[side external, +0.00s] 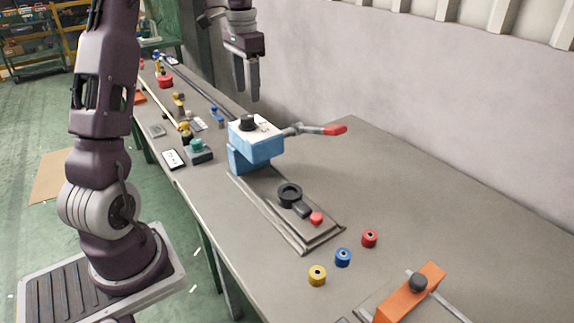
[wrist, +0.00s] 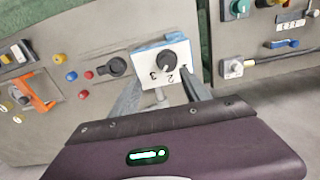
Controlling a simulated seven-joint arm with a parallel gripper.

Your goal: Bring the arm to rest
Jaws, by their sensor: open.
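My gripper (side external: 247,95) hangs in the air with its two fingers pointing down, above and behind the blue box (side external: 255,150). The fingers are apart with nothing between them, and the gripper touches nothing in the side view. In the wrist view my gripper (wrist: 160,92) shows its two fingers spread on either side of the box's lower edge as seen from above. The box has a white top (wrist: 152,69) with a black knob (wrist: 168,61) and numbers. A lever with a red handle (side external: 334,129) sticks out from the box to the right.
Yellow (side external: 317,275), blue (side external: 343,257) and red (side external: 369,238) spools stand nearer, beside an orange bracket (side external: 410,294). A wall stands behind the table; more fixtures line its far end.

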